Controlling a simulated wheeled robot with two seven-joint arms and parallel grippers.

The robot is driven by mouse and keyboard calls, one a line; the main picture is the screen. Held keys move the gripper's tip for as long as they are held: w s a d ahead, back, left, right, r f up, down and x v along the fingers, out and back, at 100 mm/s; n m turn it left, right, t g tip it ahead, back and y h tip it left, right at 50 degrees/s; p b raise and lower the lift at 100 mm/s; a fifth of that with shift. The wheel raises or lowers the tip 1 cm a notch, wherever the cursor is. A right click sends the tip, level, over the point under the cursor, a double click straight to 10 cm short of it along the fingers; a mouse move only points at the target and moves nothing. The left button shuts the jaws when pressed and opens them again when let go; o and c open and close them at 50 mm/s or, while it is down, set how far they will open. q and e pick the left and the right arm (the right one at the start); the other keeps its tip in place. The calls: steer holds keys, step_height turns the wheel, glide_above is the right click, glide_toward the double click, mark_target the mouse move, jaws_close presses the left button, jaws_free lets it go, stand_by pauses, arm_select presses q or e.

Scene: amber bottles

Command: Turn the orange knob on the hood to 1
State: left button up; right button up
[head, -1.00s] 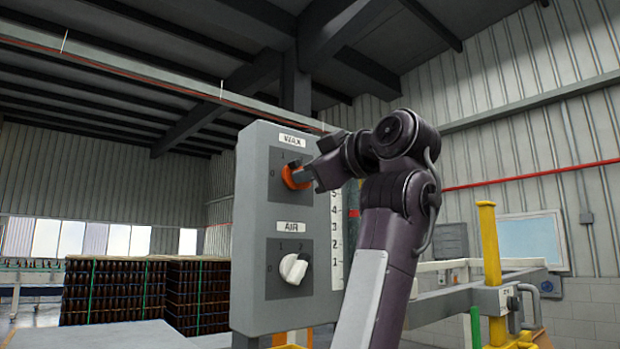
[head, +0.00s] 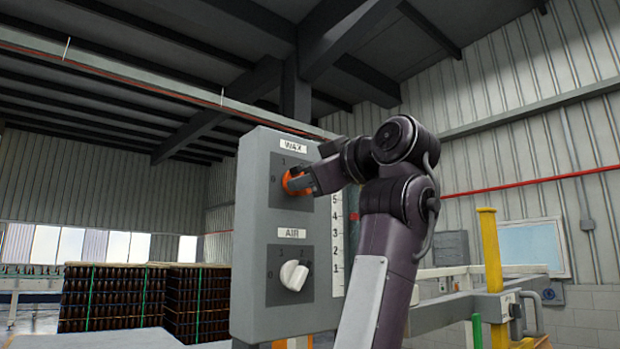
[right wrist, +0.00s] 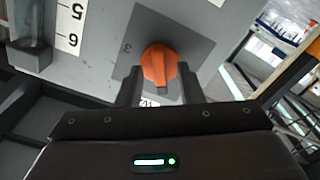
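The orange knob (head: 287,184) is on the upper dial plate of the grey panel (head: 253,225), under the label "WAX". It also shows in the right wrist view (right wrist: 158,66). A "1" shows above it and a "0" to its left in the head view; my gripper partly covers it, so I cannot tell the mark it points to. My right gripper (right wrist: 162,82) is at the knob with one finger on each side. Its fingers are apart, and a firm hold on the knob does not show. My left gripper is not in view.
A white knob (head: 293,275) labelled "AIR" sits lower on the panel. A numbered scale (head: 336,235) runs along the panel's right side. Stacks of dark bottles (head: 110,300) stand behind at left. A yellow post (head: 489,250) and rails stand at right.

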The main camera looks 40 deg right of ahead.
steer(key=s+b, duration=0.3)
steer(key=s, duration=0.4)
steer(key=shift+s+d+b, duration=0.35)
steer(key=shift+s, duration=0.05)
stand_by(0.4)
